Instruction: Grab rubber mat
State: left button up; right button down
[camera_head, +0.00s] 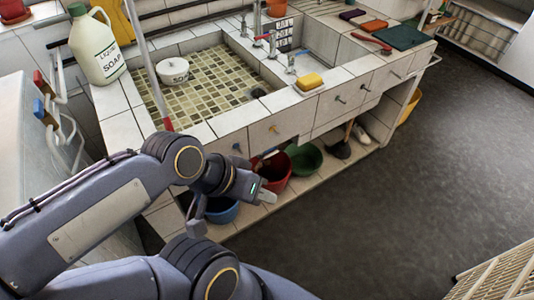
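A flat dark green sheet (404,37), which looks like the rubber mat, lies on the tiled counter at the far right end, beside a red-handled brush (371,43). My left gripper (245,188) is low in front of the counter, near the buckets and well apart from the green sheet. Its fingers are not clear enough to tell open from shut. I cannot make out my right gripper in this view.
The tiled counter (233,119) holds a soap jug (96,48), a white soap bowl (172,72) in the left basin, taps and a yellow sponge (308,82). Orange (373,26) and purple (352,15) pieces lie near the green sheet. Buckets stand on the lower shelf.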

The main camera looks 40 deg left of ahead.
aim_at(402, 38)
jog(key=i+u, duration=0.1)
jog(key=u, duration=0.3)
jog(key=i+l+u, duration=0.1)
jog(key=u, duration=0.3)
jog(key=i+l+u, duration=0.1)
jog(key=u, duration=0.3)
jog(key=i+l+u, duration=0.15)
jog(key=l, duration=0.2)
jog(key=i+l+u, duration=0.2)
jog(key=l, duration=0.15)
jog(key=i+l+u, duration=0.15)
jog(key=l, duration=0.2)
jog(key=i+l+u, duration=0.2)
jog(key=l, duration=0.2)
jog(key=l+u, duration=0.15)
jog(key=l, duration=0.25)
jog(key=i+l, duration=0.1)
jog(key=l, duration=0.3)
jog(key=i+l, duration=0.1)
jog(key=l, duration=0.35)
jog(key=i+l, duration=0.1)
jog(key=l, duration=0.3)
jog(key=i+l, duration=0.1)
jog(key=l, duration=0.35)
jog(key=i+l, duration=0.1)
jog(key=l, duration=0.3)
jog(key=u, duration=0.05)
